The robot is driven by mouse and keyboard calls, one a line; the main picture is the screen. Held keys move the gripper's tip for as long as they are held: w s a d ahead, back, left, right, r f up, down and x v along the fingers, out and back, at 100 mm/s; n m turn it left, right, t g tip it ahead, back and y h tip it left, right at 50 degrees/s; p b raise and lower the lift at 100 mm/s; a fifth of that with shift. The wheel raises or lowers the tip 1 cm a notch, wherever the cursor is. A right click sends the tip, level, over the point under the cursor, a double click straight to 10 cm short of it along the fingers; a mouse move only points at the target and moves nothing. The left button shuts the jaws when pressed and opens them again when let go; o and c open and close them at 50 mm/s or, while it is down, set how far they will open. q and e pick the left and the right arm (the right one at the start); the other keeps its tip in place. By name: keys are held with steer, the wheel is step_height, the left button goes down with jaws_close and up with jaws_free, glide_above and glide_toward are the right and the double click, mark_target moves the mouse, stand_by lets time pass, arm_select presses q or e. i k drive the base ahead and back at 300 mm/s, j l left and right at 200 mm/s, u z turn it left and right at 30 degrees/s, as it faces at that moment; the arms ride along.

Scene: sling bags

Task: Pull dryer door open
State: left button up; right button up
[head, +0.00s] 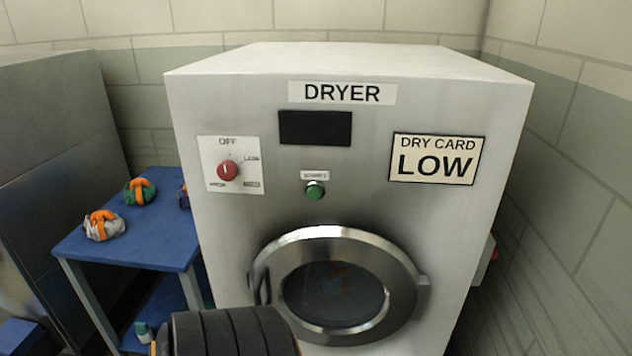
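The dryer (250,218) is a large pale box with a DRYER label. Its round door (400,268) has a wide metal ring and a dark window, and it looks shut. The dark door handle (265,288) is on the left side of the ring, and a hinge block (423,292) is on the right. A black ribbed part of my own arm rises from the bottom edge, just left of and below the door, covering a little of its lower left. The fingers of both grippers are out of view, so whether one touches the handle is hidden.
A red dial (228,171), a green button (315,190) and a DRY CARD LOW sign (436,158) are on the dryer front. A blue table (160,250) with bundled bags (104,225) stands left of the dryer. Walls are close behind and right.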

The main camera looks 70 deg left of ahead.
mark_target(404, 299)
steer(key=u, duration=1.85)
